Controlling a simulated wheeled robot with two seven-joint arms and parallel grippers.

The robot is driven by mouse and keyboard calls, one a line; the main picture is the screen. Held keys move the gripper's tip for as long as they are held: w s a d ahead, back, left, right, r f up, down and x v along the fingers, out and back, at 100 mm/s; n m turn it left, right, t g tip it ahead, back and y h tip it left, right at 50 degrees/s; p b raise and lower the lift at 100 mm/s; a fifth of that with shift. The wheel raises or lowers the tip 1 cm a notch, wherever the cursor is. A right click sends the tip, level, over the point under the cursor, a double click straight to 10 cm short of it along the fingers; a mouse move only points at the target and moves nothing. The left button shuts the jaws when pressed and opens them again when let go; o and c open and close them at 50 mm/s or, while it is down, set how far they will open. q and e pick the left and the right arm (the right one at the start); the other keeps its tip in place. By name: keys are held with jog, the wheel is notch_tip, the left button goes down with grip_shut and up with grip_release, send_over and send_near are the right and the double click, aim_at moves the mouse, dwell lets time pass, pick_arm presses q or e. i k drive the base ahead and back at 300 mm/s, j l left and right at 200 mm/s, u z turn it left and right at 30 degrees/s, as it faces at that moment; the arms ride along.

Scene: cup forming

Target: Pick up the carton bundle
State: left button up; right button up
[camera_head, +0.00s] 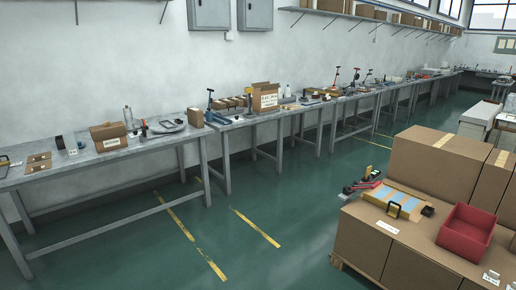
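Neither of my grippers is in view. I cannot tell for certain which thing is the carton bundle. Flat brown pieces (38,160) lie at the left end of the near workbench. A brown carton (108,137) with a white label stands on the same bench. A taller brown carton (265,97) with a label stands on the second bench. Large closed cartons (430,165) are stacked at the right. Nothing is seen holding any of them.
Grey workbenches (110,168) line the wall, with tools and small items on them. A red bin (466,233) and a yellow-edged board with light blue pieces (392,198) sit on the right-hand carton stack. The green floor (265,195) between is clear.

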aim_at(196, 116)
jog(key=i+j, duration=0.25)
jog(key=j, duration=0.15)
jog(key=i+j, duration=0.25)
jog(key=j, duration=0.15)
jog(key=i+j+z, duration=0.1)
jog(key=i+j, duration=0.15)
jog(key=j, duration=0.15)
jog(key=i+j, duration=0.25)
jog(key=j, duration=0.2)
jog(key=i+j, duration=0.25)
jog(key=j, duration=0.15)
